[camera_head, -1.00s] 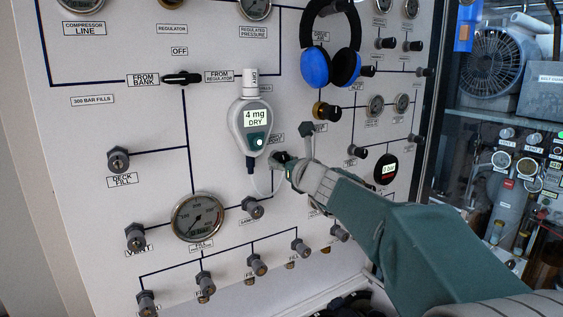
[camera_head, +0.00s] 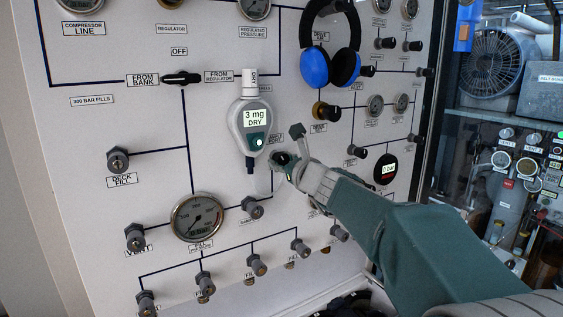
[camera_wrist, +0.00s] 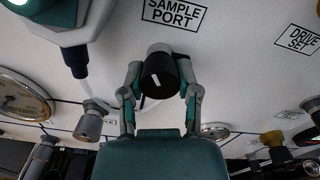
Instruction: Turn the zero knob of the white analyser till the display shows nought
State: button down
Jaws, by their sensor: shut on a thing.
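The white analyser (camera_head: 249,118) hangs on the panel. Its display (camera_head: 256,117) reads "3 mg DRY". The analyser's lower part and dark stem (camera_wrist: 75,58) show at the upper left of the wrist view. My gripper (camera_wrist: 160,84) is shut on a black knob (camera_wrist: 157,77) with a white mark, one finger on each side. The knob sits just under the "SAMPLE PORT" label. In the head view my gripper (camera_head: 288,160) is right of and below the analyser, and hides most of that knob.
Blue-and-black ear defenders (camera_head: 331,45) hang above my gripper. A round pressure gauge (camera_head: 198,217) and several small valves (camera_head: 253,207) are at lower left. A black round gauge (camera_head: 385,169) is at right. A pale hose runs from the analyser behind my gripper.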

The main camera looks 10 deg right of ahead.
jog(key=shift+n, duration=3.8)
jog(key=shift+f+n, duration=0.15)
jog(key=shift+n, duration=2.55)
jog(key=shift+c, duration=1.5)
grip_release()
jog(key=shift+a, duration=0.1)
jog(key=shift+s, duration=0.1)
